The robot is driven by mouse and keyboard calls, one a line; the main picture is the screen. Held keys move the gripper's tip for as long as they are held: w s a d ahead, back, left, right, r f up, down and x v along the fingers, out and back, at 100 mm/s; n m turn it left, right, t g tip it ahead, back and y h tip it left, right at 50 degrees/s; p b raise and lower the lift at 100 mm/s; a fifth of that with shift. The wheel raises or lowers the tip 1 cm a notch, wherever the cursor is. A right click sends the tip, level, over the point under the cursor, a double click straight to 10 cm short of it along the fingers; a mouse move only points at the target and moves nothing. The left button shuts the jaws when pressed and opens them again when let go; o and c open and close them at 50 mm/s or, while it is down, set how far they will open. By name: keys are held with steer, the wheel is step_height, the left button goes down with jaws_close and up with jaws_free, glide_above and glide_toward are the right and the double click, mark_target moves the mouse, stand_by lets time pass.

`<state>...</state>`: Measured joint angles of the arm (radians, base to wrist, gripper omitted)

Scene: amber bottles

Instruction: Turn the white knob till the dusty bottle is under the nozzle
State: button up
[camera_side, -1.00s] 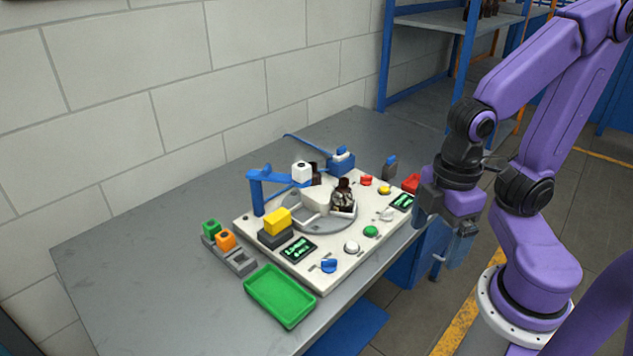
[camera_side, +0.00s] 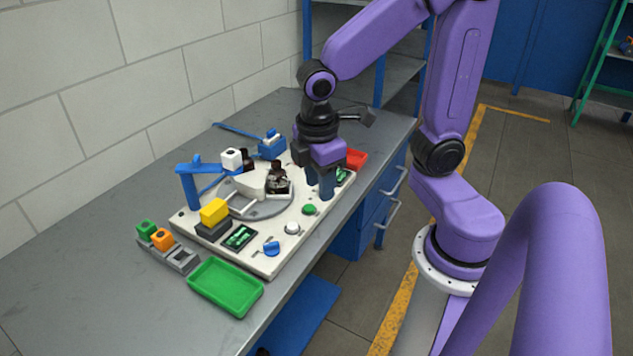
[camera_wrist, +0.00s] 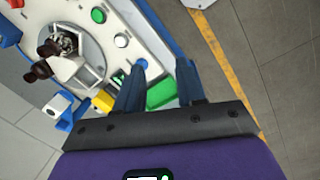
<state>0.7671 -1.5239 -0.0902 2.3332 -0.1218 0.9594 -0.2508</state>
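My gripper is over the right end of the white panel (camera_side: 185,219), fingers pointing down. The wrist view shows its two fingers (camera_wrist: 162,66) apart with nothing between them. The dusty bottle (camera_side: 280,186), grey and mottled with a dark cap, stands upright on the grey turntable (camera_side: 262,211); it also shows in the wrist view (camera_wrist: 69,41). The nozzle's white block (camera_side: 231,159) is on the blue arm, left of the dusty bottle.
A second dark bottle (camera_side: 248,160) stands behind, near the nozzle. A yellow block (camera_side: 214,211), a green tray (camera_side: 226,286) and a red tray (camera_side: 356,159) are nearby.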

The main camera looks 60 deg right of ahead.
steer(key=w+d+f+g+h, duration=0.1)
steer(key=w+d+f, duration=0.1)
steer(key=w+d, duration=0.55)
steer(key=w+d+f+g+h, duration=0.2)
steer(key=w+d+f, duration=0.1)
steer(key=w+d, duration=0.5)
steer(key=x, duration=1.6)
steer(key=shift+s+f, duration=0.1)
steer(key=shift+f, duration=0.05)
jaws_close()
